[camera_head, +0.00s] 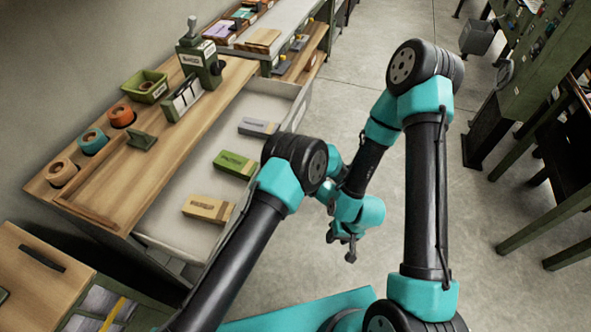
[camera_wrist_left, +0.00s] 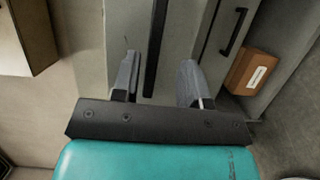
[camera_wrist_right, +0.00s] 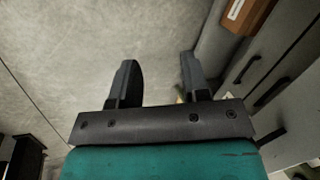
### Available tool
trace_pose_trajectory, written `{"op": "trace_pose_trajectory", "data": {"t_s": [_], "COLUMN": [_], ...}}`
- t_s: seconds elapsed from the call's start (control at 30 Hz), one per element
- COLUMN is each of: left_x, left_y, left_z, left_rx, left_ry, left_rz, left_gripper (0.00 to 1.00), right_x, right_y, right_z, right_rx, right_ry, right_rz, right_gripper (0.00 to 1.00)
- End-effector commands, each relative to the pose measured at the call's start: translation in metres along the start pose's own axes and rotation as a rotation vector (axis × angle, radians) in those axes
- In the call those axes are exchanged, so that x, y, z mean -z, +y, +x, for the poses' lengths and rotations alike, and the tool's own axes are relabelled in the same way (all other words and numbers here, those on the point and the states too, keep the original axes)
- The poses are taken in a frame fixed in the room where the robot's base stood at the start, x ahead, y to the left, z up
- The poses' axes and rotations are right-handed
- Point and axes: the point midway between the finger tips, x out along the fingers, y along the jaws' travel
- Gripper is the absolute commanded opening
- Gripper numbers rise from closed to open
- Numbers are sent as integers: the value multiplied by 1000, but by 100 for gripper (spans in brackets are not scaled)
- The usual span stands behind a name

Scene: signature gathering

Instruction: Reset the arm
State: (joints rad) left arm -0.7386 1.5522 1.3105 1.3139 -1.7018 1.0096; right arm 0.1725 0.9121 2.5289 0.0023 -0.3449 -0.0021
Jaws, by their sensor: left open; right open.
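My right gripper (camera_head: 343,246) hangs in front of the open drawer, over the floor, with its fingers pointing down. In the right wrist view its two fingers (camera_wrist_right: 156,80) are apart, with only floor between them. My left gripper is mostly hidden behind its own arm in the head view. In the left wrist view its fingers (camera_wrist_left: 158,82) are apart and empty, in front of a grey cabinet front (camera_wrist_left: 188,30) with dark handles. Neither gripper holds anything.
The open drawer (camera_head: 170,226) holds a grey box (camera_head: 258,127), a green box (camera_head: 234,164) and a tan box (camera_head: 208,209). Tape rolls (camera_head: 121,115) and a green bin (camera_head: 147,86) stand on the wooden bench. A green-framed table (camera_head: 548,230) stands right. Floor between is clear.

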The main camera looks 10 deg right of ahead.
Motion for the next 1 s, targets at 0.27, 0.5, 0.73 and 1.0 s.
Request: {"op": "trace_pose_trajectory", "data": {"t_s": [0.27, 0.5, 0.73, 1.0], "left_x": [-9, -10, -12, -16], "left_y": [2, 2, 2, 4], "left_z": [-35, -29, -6, 31], "left_rx": [-11, -10, -10, -11], "left_ry": [-53, -52, -56, -58], "left_rz": [7, 7, 7, 3], "left_gripper": [40, 40, 40, 40], "right_x": [13, 14, 17, 21], "right_y": [-7, -7, -8, -10], "right_z": [3, 3, 3, 3], "right_rx": [4, 4, 4, 4], "right_ry": [24, 27, 31, 37], "right_rz": [-27, -29, -31, -35], "right_gripper": [43, 43, 43, 43]}}
